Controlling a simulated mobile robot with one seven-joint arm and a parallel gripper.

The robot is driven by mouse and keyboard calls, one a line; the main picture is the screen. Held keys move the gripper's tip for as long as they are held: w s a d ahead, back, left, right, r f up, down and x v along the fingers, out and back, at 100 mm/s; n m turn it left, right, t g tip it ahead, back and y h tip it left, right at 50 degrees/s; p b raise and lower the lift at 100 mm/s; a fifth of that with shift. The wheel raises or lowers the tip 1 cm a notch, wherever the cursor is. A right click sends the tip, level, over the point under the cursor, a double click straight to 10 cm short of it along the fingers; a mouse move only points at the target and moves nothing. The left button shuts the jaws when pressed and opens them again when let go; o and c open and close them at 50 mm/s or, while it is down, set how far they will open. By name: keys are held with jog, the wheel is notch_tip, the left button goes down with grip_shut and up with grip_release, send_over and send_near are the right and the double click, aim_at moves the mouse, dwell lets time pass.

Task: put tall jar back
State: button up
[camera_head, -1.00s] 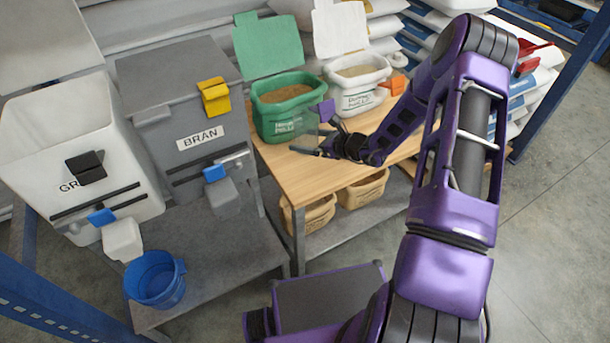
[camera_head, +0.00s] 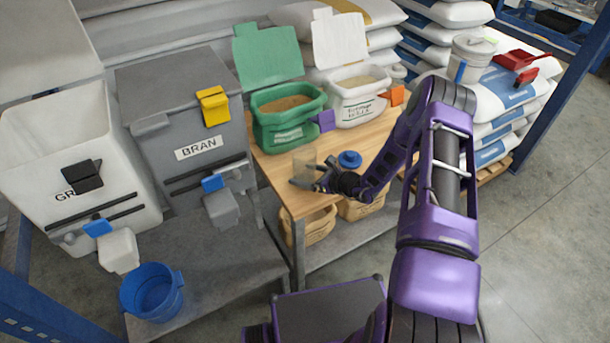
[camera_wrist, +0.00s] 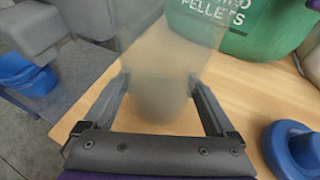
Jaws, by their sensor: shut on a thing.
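The tall jar is clear and see-through; it shows between my fingers in the wrist view (camera_wrist: 165,75) and faintly in the head view (camera_head: 304,162). My gripper (camera_head: 308,182) is shut on it near the left front corner of the wooden table (camera_head: 272,172). In the wrist view the fingers of my gripper (camera_wrist: 162,98) lie on both sides of the jar's lower part. The jar looks upright. Whether its base touches the table I cannot tell.
A green pellet bag (camera_head: 287,125) and a white bag (camera_head: 358,100) stand open at the table's back. A blue round thing (camera_head: 349,160) is right of my gripper. The grey BRAN bin (camera_head: 190,120) is left. A blue bucket (camera_head: 153,290) stands lower left.

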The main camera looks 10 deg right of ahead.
jog(key=shift+f, duration=0.1)
jog(key=shift+f, duration=0.15)
jog(key=o, duration=1.4)
jog(key=shift+r, duration=0.2)
jog(key=shift+s+d+r, duration=0.1)
jog(key=shift+d+r, duration=0.05)
jog(key=p+v, duration=0.1)
jog(key=v, duration=1)
jog(key=shift+s+d, duration=0.25)
jog(key=shift+r, duration=0.1)
